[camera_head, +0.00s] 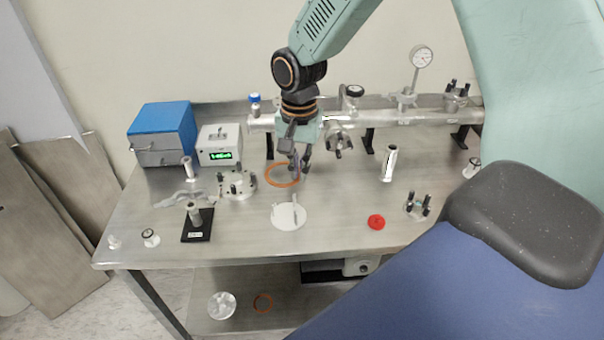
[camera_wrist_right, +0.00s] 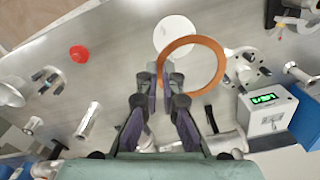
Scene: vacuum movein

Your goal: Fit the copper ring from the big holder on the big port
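My right gripper (camera_head: 299,167) reaches down over the middle of the table, in front of the steel chamber tube. Its fingers (camera_wrist_right: 160,80) close on the left edge of a copper ring (camera_wrist_right: 222,62) in the wrist view. The ring also shows in the head view (camera_head: 268,178), apparently raised above the tabletop. The white round holder (camera_head: 282,222) with upright posts stands in front, without a ring; it also shows in the wrist view (camera_wrist_right: 176,30). A front-facing port with dark clamps (camera_head: 339,142) is on the tube, just right of the gripper. My left gripper is out of view.
A bolted flange (camera_head: 238,188), a black-based stand (camera_head: 197,232), a display box (camera_head: 219,147) and a blue box (camera_head: 162,132) stand left. A red cap (camera_head: 376,222) and a steel cylinder (camera_head: 390,163) stand right.

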